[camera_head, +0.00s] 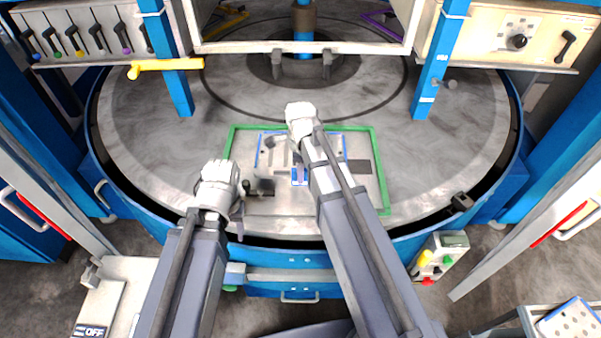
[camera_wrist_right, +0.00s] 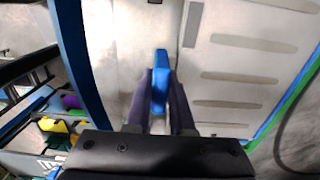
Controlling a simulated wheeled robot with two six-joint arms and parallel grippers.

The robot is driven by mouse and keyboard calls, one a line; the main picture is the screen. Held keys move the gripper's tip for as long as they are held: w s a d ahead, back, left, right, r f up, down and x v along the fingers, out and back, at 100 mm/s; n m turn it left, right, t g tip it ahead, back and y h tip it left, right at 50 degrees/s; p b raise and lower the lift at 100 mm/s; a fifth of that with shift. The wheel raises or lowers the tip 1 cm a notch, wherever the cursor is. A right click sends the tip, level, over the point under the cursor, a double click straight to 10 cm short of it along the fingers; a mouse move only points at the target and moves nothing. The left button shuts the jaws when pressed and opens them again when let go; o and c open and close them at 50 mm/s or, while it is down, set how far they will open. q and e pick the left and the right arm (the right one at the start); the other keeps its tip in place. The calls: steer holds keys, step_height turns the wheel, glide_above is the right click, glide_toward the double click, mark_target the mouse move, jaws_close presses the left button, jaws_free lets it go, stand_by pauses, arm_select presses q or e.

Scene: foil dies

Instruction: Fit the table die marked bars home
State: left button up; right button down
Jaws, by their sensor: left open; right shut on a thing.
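A blue piece (camera_wrist_right: 160,82) is held between the fingers of my right gripper (camera_wrist_right: 161,98) in the right wrist view. No bars mark is readable on it. Below it is a pale plate (camera_wrist_right: 240,60) with several grey slots; I cannot tell whether the piece touches it. In the head view, blue parts (camera_head: 299,176) show beside my right forearm, over the green-bordered area (camera_head: 378,185) of the round table. My right gripper's fingers are mostly hidden there by the arm. My left gripper (camera_head: 238,222) is open and empty, near the table's front edge.
The round grey table (camera_head: 450,150) has a blue rim and wide bare areas on both sides. Blue posts (camera_head: 437,60) and a yellow handle (camera_head: 165,65) stand at the back. A button box (camera_head: 440,255) is at the front right.

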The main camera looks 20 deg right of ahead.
steer(key=shift+f+b, duration=0.6)
steer(key=shift+f, duration=0.3)
steer(key=shift+f+b, duration=1.65)
stand_by(1.0)
steer(key=c, duration=0.7)
jaws_free()
steer(key=shift+s, duration=0.1)
steer(key=shift+r, duration=0.1)
step_height(320, 180, up, 8)
steer(key=p, duration=0.8)
steer(key=shift+a+f, duration=0.1)
steer(key=shift+f, duration=0.1)
